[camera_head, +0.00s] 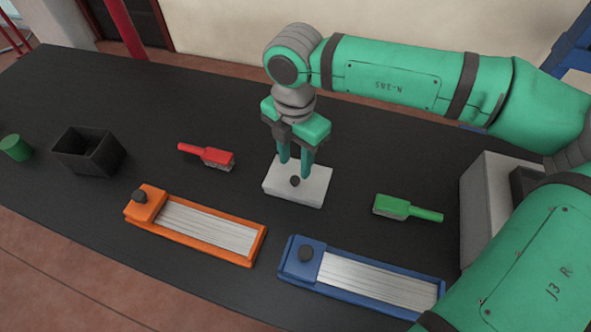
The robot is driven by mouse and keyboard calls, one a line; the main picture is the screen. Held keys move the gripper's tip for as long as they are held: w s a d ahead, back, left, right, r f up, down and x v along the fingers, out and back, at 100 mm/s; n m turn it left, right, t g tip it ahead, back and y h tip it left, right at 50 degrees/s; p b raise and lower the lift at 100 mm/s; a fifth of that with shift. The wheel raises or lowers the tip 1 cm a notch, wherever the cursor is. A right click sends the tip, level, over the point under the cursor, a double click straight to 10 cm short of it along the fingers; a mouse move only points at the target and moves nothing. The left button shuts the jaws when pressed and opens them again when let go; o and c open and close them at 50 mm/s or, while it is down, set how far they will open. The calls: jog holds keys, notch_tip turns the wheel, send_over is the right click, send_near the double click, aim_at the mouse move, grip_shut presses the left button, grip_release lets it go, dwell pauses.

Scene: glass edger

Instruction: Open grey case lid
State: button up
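The grey case (310,193) is a small, pale box on the dark table, in the middle of the view. A dark round knob (295,181) stands on its top, and its lid looks shut. My gripper (295,168) points down over the case, with its two green fingers apart and nothing seen between them. The fingertips are close above or beside the knob; I cannot tell whether they touch it.
An orange case (255,247) and a blue case (290,273) with pale ribbed panels lie in front. A red brush (217,158) is left, a green brush (390,206) right. A black open bin (72,164) and green cylinder (15,148) stand far left. A larger grey box (480,200) is right.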

aim_at(295, 179)
notch_tip(295, 179, down, 4)
jog(key=shift+a+r, duration=0.1)
jog(key=shift+a, duration=0.05)
jog(key=shift+s+d+f, duration=0.15)
jog(key=shift+d+f, duration=0.05)
jog(key=shift+f, duration=0.5)
jog(key=shift+c, duration=0.5)
grip_shut()
